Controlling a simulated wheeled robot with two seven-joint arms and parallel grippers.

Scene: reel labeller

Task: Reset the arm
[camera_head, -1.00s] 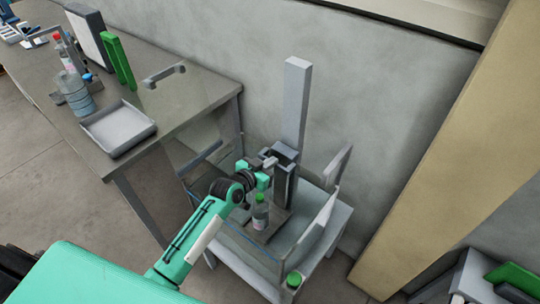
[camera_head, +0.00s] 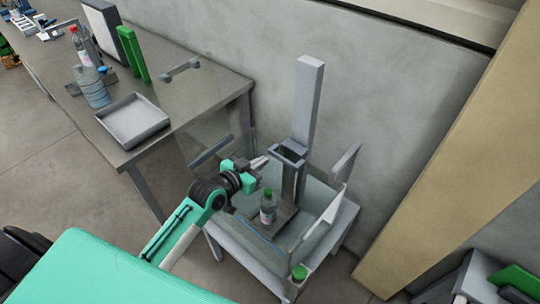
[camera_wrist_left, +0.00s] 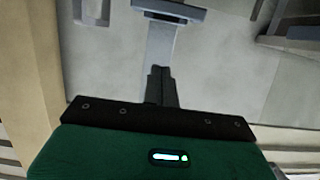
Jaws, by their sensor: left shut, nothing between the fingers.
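My left arm comes in from the lower left in the head view, and its teal left gripper (camera_head: 261,162) hangs in the air at the left of the labelling machine's grey column (camera_head: 308,105). The fingers are shut with nothing between them. They also show together in the left wrist view (camera_wrist_left: 162,83), above a dark bar and green housing. A clear bottle with a green cap (camera_head: 268,208) stands upright on the machine's plate, below and apart from the gripper. My right gripper is not in view.
The machine stands on a grey stand with clear side panels (camera_head: 318,245); a green-topped item (camera_head: 299,272) is at its front corner. A table at left holds a grey tray (camera_head: 134,121), bottles (camera_head: 92,88) and green panels (camera_head: 133,54). A beige post (camera_head: 440,150) stands at right.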

